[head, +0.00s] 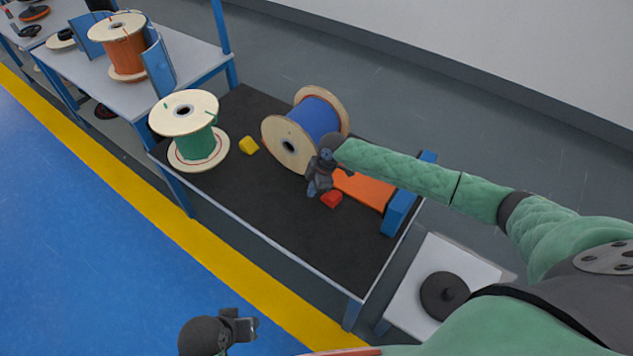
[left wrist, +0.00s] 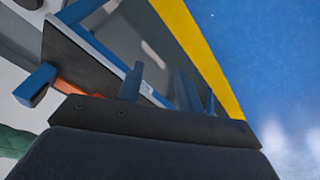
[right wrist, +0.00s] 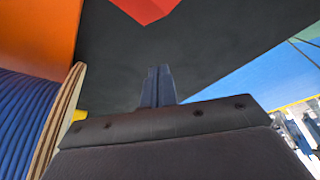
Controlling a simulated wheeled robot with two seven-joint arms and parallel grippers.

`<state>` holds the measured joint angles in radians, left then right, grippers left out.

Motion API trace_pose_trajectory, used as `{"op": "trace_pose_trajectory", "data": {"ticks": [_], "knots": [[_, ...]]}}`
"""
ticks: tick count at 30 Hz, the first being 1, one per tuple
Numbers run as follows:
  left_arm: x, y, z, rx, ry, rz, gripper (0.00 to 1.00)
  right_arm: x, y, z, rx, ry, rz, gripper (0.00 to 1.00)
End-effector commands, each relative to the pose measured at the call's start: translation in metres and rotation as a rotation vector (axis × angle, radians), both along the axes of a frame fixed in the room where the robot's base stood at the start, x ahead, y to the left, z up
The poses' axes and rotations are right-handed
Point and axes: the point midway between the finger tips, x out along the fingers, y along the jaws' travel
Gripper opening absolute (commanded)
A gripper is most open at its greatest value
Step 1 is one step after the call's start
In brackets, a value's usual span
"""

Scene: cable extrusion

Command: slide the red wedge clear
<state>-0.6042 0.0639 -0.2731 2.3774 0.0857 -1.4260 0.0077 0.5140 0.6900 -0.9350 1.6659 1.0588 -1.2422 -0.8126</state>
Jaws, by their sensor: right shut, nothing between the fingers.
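The red wedge (head: 331,199) lies on the dark table top, just in front of the orange ramp and near the blue spool (head: 316,118), which lies on its side. In the right wrist view the red wedge (right wrist: 147,8) is cut off by the top edge. My right gripper (head: 314,189) is shut and empty, low over the table between the spool and the wedge, just left of the wedge. A yellow wedge (head: 249,145) lies on the spool's other side. My left gripper (head: 246,328) is empty, off the table's front edge, with its fingers apart in the left wrist view (left wrist: 160,88).
The orange ramp (head: 364,188) ends at a blue bar (head: 397,212) on the right. A green spool (head: 199,142) stands upright at the table's left end. The dark table top (head: 270,205) is clear in front. A low white stand (head: 415,275) stands to the right.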

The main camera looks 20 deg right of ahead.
Motion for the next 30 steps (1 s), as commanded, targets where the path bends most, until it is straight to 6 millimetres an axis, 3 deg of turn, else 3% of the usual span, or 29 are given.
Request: {"op": "trace_pose_trajectory", "data": {"ticks": [8,12,16,30], "knots": [[-0.003,0.009,0.01,0.02,0.02,0.006,0.36,0.001,0.017,-0.045,0.0,0.003,-0.001,0.0],[-0.006,0.017,0.017,0.041,0.042,0.012,0.36,0.0,-0.007,-0.043,-0.003,0.001,-0.002,0.0],[-0.009,0.022,0.021,0.054,0.057,0.015,0.36,-0.001,-0.018,-0.043,-0.001,0.0,-0.001,0.0],[-0.008,0.022,0.028,0.051,0.058,0.021,0.36,-0.001,-0.025,-0.044,-0.001,-0.001,-0.001,0.0]]}}
